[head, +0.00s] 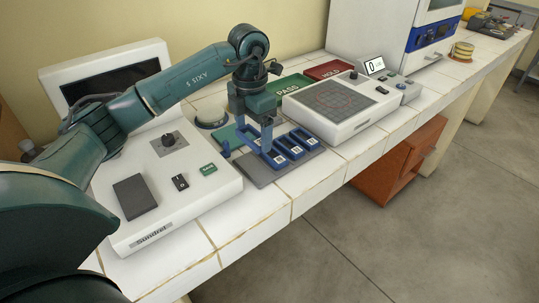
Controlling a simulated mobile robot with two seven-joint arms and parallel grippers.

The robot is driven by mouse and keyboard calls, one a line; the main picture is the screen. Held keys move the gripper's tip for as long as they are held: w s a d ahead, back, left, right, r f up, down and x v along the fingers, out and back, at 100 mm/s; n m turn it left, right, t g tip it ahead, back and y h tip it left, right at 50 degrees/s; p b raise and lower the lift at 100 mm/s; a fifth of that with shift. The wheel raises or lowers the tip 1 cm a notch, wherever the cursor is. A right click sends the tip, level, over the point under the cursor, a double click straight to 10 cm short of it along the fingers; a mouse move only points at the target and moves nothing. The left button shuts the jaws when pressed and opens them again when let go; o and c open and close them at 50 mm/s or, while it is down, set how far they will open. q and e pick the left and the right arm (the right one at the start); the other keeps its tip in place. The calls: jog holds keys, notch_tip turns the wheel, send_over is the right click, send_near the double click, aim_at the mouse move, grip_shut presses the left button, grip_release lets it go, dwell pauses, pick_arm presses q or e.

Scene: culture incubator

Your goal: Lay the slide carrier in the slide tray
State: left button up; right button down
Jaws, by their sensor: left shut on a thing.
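The slide carrier (297,150) is a blue frame with several openings showing small white labels. It is at the middle of the head view, over a flat dark grey slide tray (262,176) on the bench. My left gripper (266,146) points down from above and is shut on the carrier at its left side. The fingertips partly hide the grip. I cannot tell whether the carrier touches the tray or is just above it. My right gripper is not in view.
A white device with a knob (170,142) stands left of the tray, and a white device with a dark grid top (338,104) stands right. Green PASS (290,88) and red HOLD (328,70) areas lie behind. The tiled bench's front edge (290,205) is clear.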

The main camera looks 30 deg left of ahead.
pick_arm(q)
send_over(254, 168)
notch_tip(254, 168, down, 6)
jog(key=shift+r, duration=0.2)
notch_tip(254, 168, down, 2)
jog(key=shift+d+f, duration=0.1)
jog(key=shift+f, duration=0.25)
jog(key=shift+f, duration=0.1)
jog(key=o, duration=0.5)
jog(key=shift+f, duration=0.15)
jog(key=o, duration=0.4)
jog(key=shift+o, duration=0.2)
jog(key=shift+r, duration=0.2)
